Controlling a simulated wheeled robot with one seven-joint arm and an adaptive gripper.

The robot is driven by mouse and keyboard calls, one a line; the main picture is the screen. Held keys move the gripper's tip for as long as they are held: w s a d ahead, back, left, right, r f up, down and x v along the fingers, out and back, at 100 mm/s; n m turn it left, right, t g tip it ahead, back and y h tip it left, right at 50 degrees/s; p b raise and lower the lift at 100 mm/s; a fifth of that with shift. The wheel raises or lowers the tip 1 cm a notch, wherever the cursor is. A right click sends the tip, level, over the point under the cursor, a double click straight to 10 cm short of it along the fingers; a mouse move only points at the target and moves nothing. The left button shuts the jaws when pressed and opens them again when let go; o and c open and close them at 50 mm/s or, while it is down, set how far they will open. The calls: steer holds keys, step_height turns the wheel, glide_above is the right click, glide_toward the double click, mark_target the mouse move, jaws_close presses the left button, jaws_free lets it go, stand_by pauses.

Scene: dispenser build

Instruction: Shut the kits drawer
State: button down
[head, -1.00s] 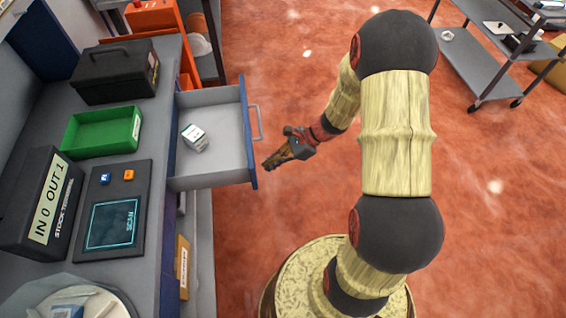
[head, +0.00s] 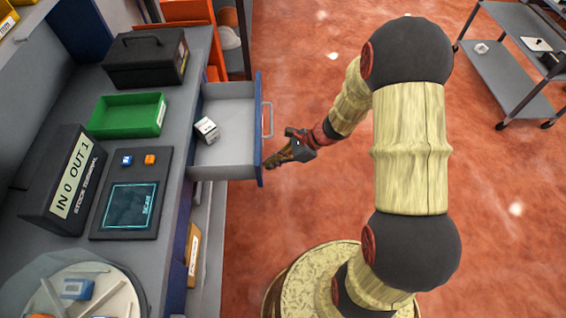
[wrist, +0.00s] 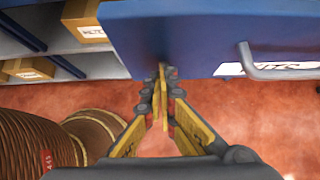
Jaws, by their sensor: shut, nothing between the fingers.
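The drawer (head: 259,120) with a blue front stands open from the counter in the head view, a small white box (head: 206,129) lying inside. Its blue front (wrist: 190,35) fills the top of the wrist view. The handle (wrist: 285,70) is to the right there and partly covers a white label. My gripper (head: 269,165) is shut and empty, with its tips at the drawer front near the end closer to my base. In the wrist view its fingertips (wrist: 162,72) meet at the lower part of the blue front and appear to touch it.
On the counter are a green tray (head: 90,130), a black toolbox (head: 145,70), a stock terminal (head: 66,182) and a scan pad (head: 130,205). Cardboard boxes (wrist: 84,22) sit on shelves below. A grey cart (head: 515,70) stands far right. The red floor between is clear.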

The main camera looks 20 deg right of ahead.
mark_target(203, 167)
steer(key=w+a, duration=0.2)
steer(key=a, duration=0.5)
steer(key=w+a, duration=0.2)
steer(key=a, duration=0.5)
steer(key=w+a, duration=0.2)
steer(key=a, duration=0.5)
steer(key=shift+w+a, duration=0.15)
steer(key=shift+w, duration=0.25)
steer(key=shift+w+a, duration=0.15)
steer(key=shift+a, duration=0.15)
steer(key=shift+d, duration=0.25)
steer(key=d, duration=0.1)
steer(key=s+d, duration=0.1)
steer(key=d, duration=0.1)
steer(key=d+r+p, duration=0.1)
steer(key=shift+s+d+r, duration=0.1)
steer(key=shift+s+d, duration=0.1)
steer(key=shift+s, duration=0.05)
steer(key=p+v, duration=0.3)
steer(key=v, duration=0.5)
steer(key=shift+d, duration=0.2)
steer(key=shift+s+r, duration=0.1)
